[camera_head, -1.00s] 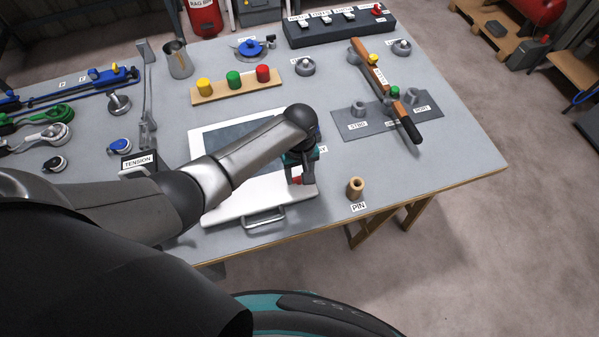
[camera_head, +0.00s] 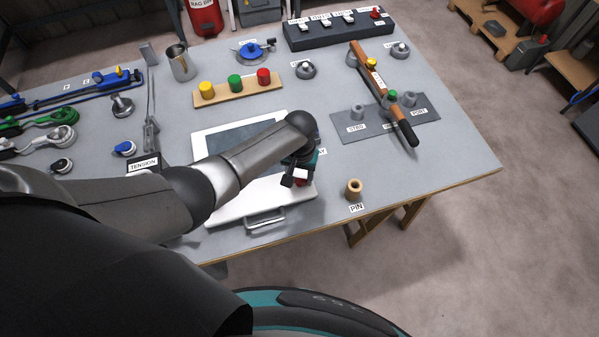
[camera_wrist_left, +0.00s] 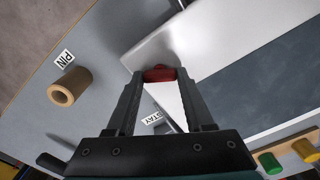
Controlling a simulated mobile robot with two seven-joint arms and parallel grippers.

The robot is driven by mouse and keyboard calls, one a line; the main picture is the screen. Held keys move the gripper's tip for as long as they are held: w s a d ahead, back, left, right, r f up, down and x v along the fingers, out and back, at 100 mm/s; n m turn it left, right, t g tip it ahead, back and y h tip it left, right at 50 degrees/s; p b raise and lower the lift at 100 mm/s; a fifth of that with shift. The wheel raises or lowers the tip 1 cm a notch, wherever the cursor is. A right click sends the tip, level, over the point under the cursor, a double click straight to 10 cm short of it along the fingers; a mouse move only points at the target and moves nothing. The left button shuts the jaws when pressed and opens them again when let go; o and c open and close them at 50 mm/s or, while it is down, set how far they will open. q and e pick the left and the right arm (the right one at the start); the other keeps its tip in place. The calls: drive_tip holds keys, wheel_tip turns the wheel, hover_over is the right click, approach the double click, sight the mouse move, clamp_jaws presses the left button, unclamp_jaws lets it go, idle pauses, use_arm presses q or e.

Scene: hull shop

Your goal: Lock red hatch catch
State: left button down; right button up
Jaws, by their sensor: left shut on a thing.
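The white hatch (camera_head: 233,209) with a dark window and a metal handle lies on the grey table in the head view. The red catch (camera_wrist_left: 158,74) sits at the hatch's edge near a corner; in the head view a bit of red (camera_head: 301,183) shows below my gripper. My left gripper (camera_head: 299,178) is over that corner, pointing down. In the left wrist view my left gripper (camera_wrist_left: 161,78) has its fingertips on both sides of the red catch and is shut on it. My right gripper is not in view.
A wooden pin (camera_head: 353,188) stands right of the hatch near the table's front edge. A grey plate with pegs (camera_head: 385,118) and a long wooden-handled tool (camera_head: 368,70) lie further right. A board with coloured knobs (camera_head: 236,89) is behind the hatch.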

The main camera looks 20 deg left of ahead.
sight(299, 179)
use_arm(q)
drive_tip(key=m+p, duration=0.1)
drive_tip(key=m, duration=0.4)
drive_tip(key=shift+m, duration=0.3)
drive_tip(key=m, duration=0.6)
drive_tip(key=shift+m, duration=0.3)
drive_tip(key=shift+c, duration=1.4)
unclamp_jaws()
drive_tip(key=shift+r+p, duration=0.45)
drive_tip(key=shift+p, duration=0.05)
wheel_tip(299, 179, up, 14)
drive_tip(key=p, duration=0.3)
drive_tip(key=shift+r, duration=0.15)
